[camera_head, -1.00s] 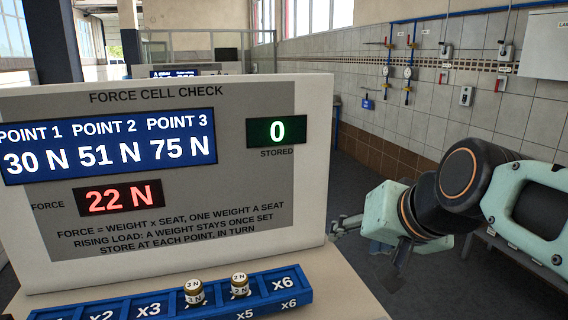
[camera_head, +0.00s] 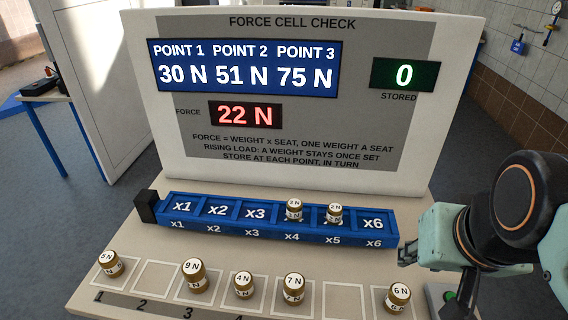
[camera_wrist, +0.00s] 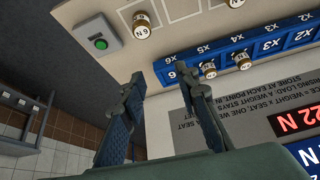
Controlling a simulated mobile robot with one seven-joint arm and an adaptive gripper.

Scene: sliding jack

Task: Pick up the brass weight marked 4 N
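The brass weight marked 4 N (camera_head: 243,285) stands upright on the front shelf of the bench, between the 9 N weight (camera_head: 194,275) and the 7 N weight (camera_head: 292,288). My gripper (camera_head: 408,252) is to the right of the blue seat rail, well apart from the 4 N weight. In the wrist view my gripper (camera_wrist: 157,85) has its two fingers spread with nothing between them. I cannot make out the 4 N weight in the wrist view.
The blue rail (camera_head: 170,226) holds a 3 N weight (camera_head: 294,209) at x4 and a 2 N weight (camera_head: 334,213) at x5. A 5 N weight (camera_head: 112,263) and a 6 N weight (camera_head: 398,297) stand on the shelf. The display board (camera_head: 440,150) rises behind, reading 22 N.

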